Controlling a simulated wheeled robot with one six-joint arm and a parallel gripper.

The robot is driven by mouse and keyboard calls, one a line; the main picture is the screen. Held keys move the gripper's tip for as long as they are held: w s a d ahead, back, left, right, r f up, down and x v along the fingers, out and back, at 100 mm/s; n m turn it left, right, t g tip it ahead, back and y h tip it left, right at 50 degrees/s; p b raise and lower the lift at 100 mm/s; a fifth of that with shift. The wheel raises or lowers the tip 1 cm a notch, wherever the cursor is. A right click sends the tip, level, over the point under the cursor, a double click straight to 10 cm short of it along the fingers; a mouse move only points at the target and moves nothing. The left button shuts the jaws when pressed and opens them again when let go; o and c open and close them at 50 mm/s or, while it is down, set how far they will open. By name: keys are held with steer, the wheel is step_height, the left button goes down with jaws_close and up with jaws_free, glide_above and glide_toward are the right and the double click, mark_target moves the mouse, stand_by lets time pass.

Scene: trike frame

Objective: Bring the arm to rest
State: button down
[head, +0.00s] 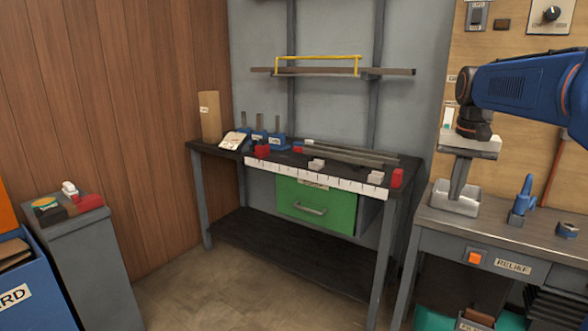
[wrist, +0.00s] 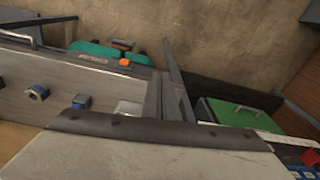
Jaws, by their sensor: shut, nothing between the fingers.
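My blue and dark arm reaches in from the right edge of the head view. My gripper (head: 459,182) points down over the left end of the right-hand bench (head: 435,229). Its grey fingers are together, with nothing seen between them. Their tips appear at a light grey open box (head: 455,205) on the bench; I cannot tell whether they are inside it or in front of it. In the wrist view, the dark fingers (wrist: 168,50) also look closed, and the pale box (wrist: 128,108) shows beside them.
A blue tool-like part (head: 522,197) and a small blue ring (head: 567,230) stand on the bench, right of the box. A dark workbench (head: 275,227) with a green drawer (head: 316,207) stands left, across a floor gap.

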steer(key=s+a+f+n+t, duration=0.1)
steer(key=s+a+f, duration=0.3)
steer(key=s, duration=0.5)
steer(key=s+a+f+n+t, duration=0.1)
steer(key=s+a+f, duration=0.3)
steer(key=s+f, duration=0.4)
steer(key=s+a+f+n+t, duration=0.1)
steer(key=s+a+f+n, duration=0.2)
steer(key=s+f, duration=0.3)
steer(key=s+a, duration=0.1)
steer(key=s, duration=0.3)
steer(key=shift+a+f+t, duration=0.2)
steer(key=shift+t, duration=0.1)
